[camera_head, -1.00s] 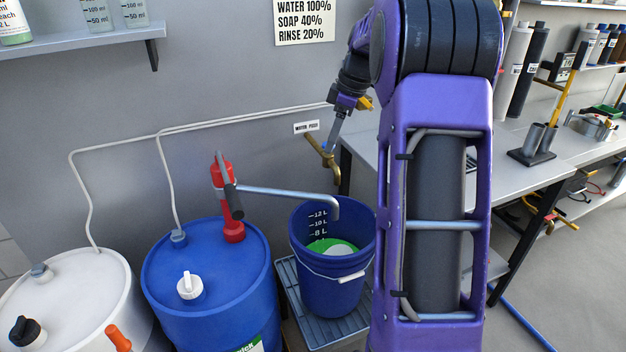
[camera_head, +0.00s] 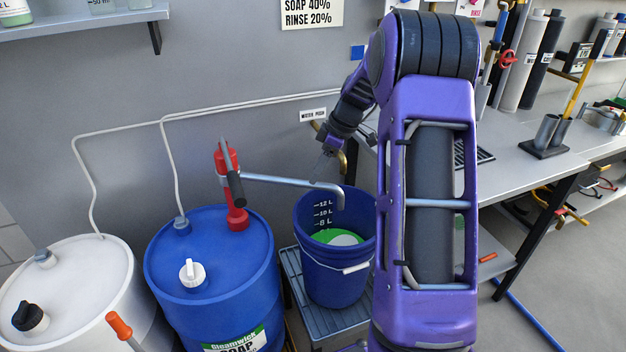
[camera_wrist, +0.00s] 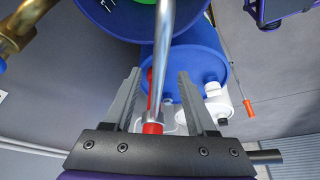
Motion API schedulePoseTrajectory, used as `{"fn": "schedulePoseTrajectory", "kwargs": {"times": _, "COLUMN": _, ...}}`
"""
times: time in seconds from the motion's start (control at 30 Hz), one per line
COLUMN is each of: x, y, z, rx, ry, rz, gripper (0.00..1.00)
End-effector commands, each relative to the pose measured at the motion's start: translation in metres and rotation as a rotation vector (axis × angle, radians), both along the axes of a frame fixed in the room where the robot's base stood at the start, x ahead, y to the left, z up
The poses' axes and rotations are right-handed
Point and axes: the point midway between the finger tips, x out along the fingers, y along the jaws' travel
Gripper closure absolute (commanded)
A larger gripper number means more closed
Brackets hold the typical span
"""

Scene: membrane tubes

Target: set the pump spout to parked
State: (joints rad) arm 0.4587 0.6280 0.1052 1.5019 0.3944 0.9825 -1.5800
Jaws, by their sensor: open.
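The red hand pump (camera_head: 229,185) stands on the blue drum (camera_head: 207,255), its dark-gripped lever in front. Its grey metal spout (camera_head: 285,181) reaches right, and its bent end hangs over the blue bucket (camera_head: 334,262). The red pump body (camera_wrist: 153,128) shows past the gripper's palm edge.
The bucket, holding green and white contents, stands on a grey grated stand (camera_head: 306,305). A white drum (camera_head: 70,290) is at left. A brass tap (camera_head: 342,160) is on the wall behind my gripper. A workbench (camera_head: 525,165) is at right.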

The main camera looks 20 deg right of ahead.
Motion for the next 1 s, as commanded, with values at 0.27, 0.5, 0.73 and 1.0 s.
{"fn": "schedulePoseTrajectory", "kwargs": {"times": 0.27, "x": 0.006, "y": 0.011, "z": -0.030, "rx": -0.001, "ry": 0.001, "rz": 0.000, "gripper": 0.43}}
{"fn": "schedulePoseTrajectory", "kwargs": {"times": 0.5, "x": 0.007, "y": 0.012, "z": -0.033, "rx": -0.001, "ry": 0.000, "rz": 0.000, "gripper": 0.43}}
{"fn": "schedulePoseTrajectory", "kwargs": {"times": 0.73, "x": 0.007, "y": 0.012, "z": -0.033, "rx": -0.001, "ry": 0.000, "rz": 0.000, "gripper": 0.66}}
{"fn": "schedulePoseTrajectory", "kwargs": {"times": 1.0, "x": 0.007, "y": 0.012, "z": -0.033, "rx": -0.001, "ry": 0.000, "rz": 0.000, "gripper": 1.00}}
